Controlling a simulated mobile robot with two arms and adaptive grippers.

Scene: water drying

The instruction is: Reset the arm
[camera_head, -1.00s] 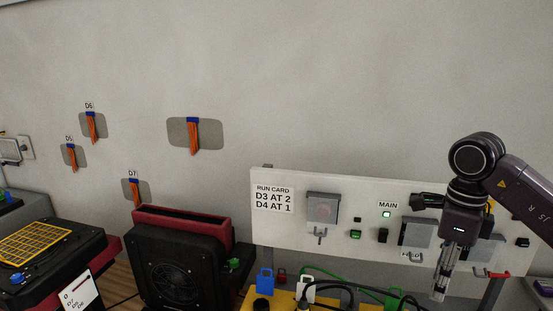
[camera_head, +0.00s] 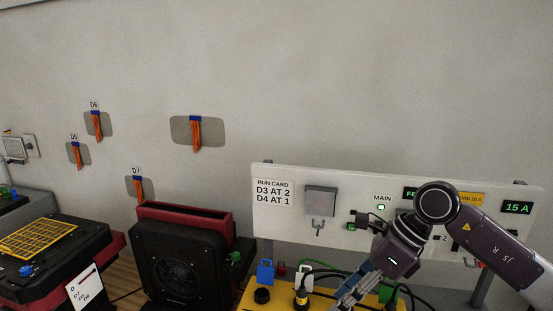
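My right arm comes in from the right edge, in front of the white panel (camera_head: 290,222). My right gripper (camera_head: 352,292) points down and left over the yellow unit at the bottom edge. Its grey fingers lie close together and are partly cut off by the picture's edge, so I cannot tell whether they are shut or hold anything. My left arm and gripper are out of view.
The panel carries a run card (camera_head: 273,191), a MAIN lamp (camera_head: 381,207) and a green 15 A display (camera_head: 517,207). Cables and plugs crowd the yellow unit (camera_head: 254,296). A black and red fan unit (camera_head: 180,262) stands left of it. The upper wall is clear.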

